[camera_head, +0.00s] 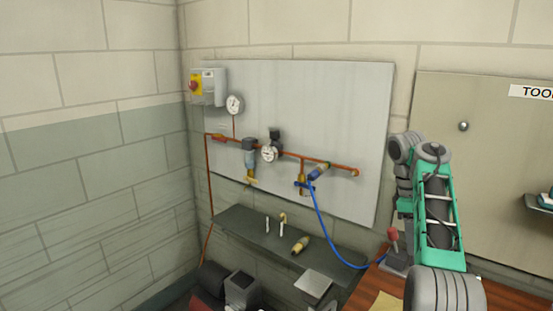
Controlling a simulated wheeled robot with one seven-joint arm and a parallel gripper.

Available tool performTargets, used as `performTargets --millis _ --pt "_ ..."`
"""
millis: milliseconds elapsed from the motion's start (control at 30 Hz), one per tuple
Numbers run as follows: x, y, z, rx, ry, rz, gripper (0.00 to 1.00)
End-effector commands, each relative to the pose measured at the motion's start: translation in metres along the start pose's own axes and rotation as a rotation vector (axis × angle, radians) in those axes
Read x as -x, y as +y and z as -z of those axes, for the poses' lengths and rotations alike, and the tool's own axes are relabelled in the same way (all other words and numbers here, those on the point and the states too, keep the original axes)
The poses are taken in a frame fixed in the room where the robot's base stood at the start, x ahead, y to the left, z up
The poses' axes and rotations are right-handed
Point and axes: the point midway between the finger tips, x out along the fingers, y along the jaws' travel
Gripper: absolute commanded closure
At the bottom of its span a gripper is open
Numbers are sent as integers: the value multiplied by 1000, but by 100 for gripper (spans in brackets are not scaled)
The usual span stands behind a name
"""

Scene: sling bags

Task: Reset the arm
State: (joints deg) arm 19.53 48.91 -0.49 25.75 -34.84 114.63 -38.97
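My arm (447,238), with teal and grey links, rises from the bottom right in the head view. It bends at a grey joint near the right edge of the pale wall panel, and smaller grey links hang down on the left of the teal link. The end of the arm is small and partly hidden by my own links. I cannot make out the fingertips or any held thing.
A pale wall panel (335,100) carries copper pipe, gauges (235,104) and a blue hose (322,225). Below is a dark shelf (240,222) with a brass-coloured fitting (300,244). A wooden bench (365,290) and a red-knobbed lever (393,235) are near my arm.

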Motion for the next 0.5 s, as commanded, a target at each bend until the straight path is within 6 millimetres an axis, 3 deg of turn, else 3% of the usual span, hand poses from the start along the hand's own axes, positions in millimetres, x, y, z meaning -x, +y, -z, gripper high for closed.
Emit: performTargets --millis 267,500 --pt "14 -17 13 -65 60 2 51" --pt "28 -49 38 -152 139 8 51"
